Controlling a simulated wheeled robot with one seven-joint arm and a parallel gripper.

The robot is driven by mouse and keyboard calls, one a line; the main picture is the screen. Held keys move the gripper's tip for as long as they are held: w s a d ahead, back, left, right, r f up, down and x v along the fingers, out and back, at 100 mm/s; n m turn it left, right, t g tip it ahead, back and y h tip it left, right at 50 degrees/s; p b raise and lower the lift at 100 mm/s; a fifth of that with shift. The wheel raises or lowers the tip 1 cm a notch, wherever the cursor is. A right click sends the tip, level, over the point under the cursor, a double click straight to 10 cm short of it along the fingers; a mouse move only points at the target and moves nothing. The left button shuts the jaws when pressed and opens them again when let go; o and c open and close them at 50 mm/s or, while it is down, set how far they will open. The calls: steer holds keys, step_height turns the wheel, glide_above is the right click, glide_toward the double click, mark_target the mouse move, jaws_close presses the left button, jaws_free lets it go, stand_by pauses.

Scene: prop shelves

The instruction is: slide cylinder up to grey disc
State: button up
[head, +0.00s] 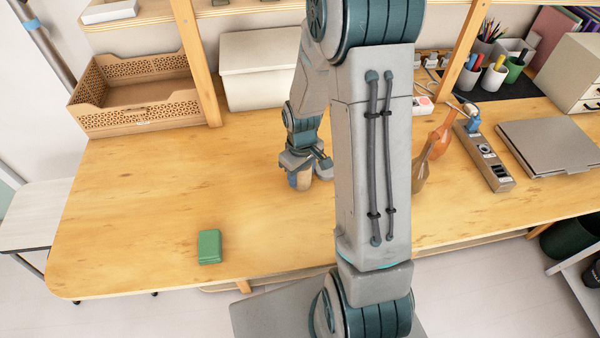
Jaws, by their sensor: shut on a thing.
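My gripper (304,180) points down at the table top, left of my upright arm link. It is shut on a small tan-brown thing, which I take to be the cylinder (304,181). The fingers cover most of it, so its full shape does not show. It is low over the wood or touching it; I cannot tell which. I see no grey disc. My arm covers a broad strip of the table to the right of the gripper.
A green box (209,246) lies near the front edge of the table (150,190). A wooden crate (140,111) and a lidded box (258,85) stand behind. The left-middle table is clear.

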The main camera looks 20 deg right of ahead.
steer(key=shift+w+d, duration=0.15)
steer(key=shift+w, duration=0.05)
steer(key=o, duration=1.4)
step_height(320, 180, up, 14)
steer(key=shift+f, duration=0.1)
